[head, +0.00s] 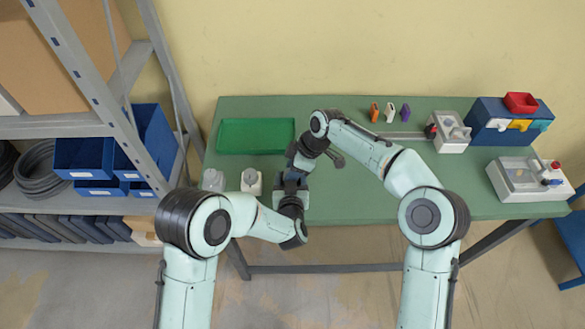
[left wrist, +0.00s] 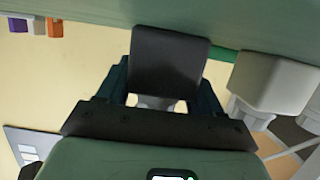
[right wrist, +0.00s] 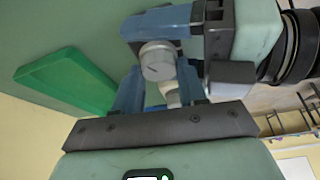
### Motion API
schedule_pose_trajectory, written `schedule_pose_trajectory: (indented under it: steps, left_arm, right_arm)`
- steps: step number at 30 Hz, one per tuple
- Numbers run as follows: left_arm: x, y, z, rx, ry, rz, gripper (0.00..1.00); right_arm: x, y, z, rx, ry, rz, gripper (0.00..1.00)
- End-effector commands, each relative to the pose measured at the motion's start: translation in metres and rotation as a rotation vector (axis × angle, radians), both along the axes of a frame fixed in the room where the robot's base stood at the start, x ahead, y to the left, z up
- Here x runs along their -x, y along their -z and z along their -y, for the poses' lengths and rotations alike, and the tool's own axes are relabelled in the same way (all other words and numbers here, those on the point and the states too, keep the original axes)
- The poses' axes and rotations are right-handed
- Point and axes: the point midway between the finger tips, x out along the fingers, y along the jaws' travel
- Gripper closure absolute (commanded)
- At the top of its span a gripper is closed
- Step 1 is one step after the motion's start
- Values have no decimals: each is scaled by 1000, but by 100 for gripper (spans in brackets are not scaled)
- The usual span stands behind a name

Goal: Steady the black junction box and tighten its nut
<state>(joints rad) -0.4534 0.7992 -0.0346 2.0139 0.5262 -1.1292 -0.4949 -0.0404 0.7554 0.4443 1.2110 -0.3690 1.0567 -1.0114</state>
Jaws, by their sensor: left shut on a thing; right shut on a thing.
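The black junction box (left wrist: 168,62) shows in the left wrist view between the fingers of my left gripper (left wrist: 168,85), which is shut on it. In the head view my left gripper (head: 291,187) is over the table's front part, and the box is mostly hidden by the grippers. The right wrist view shows a round grey nut (right wrist: 158,62) between the fingers of my right gripper (right wrist: 160,88), which is shut on it. My left gripper is just beyond the nut in that view. In the head view my right gripper (head: 297,168) is close against the left one.
A green tray (head: 256,150) lies at the back left of the green table. Small coloured parts, instrument boxes and a blue bin (head: 490,125) are at the right. The table's middle right is clear.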

Motion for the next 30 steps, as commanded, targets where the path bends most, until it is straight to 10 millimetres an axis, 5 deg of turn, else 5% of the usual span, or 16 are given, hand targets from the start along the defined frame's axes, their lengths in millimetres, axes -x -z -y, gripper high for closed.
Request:
schedule_pose_trajectory:
  steps: [13,14,15,30]
  left_arm:
    - [0,0,0,-1,-1,1,71]
    - [0,0,0,-1,-1,1,71]
    - [0,0,0,-1,-1,1,71]
    - [0,0,0,-1,-1,1,71]
  right_arm:
    - [0,0,0,-2,108,0,90]
    - [0,0,0,-2,108,0,56]
    - [0,0,0,-2,108,0,48]
    - [0,0,0,-1,93,0,48]
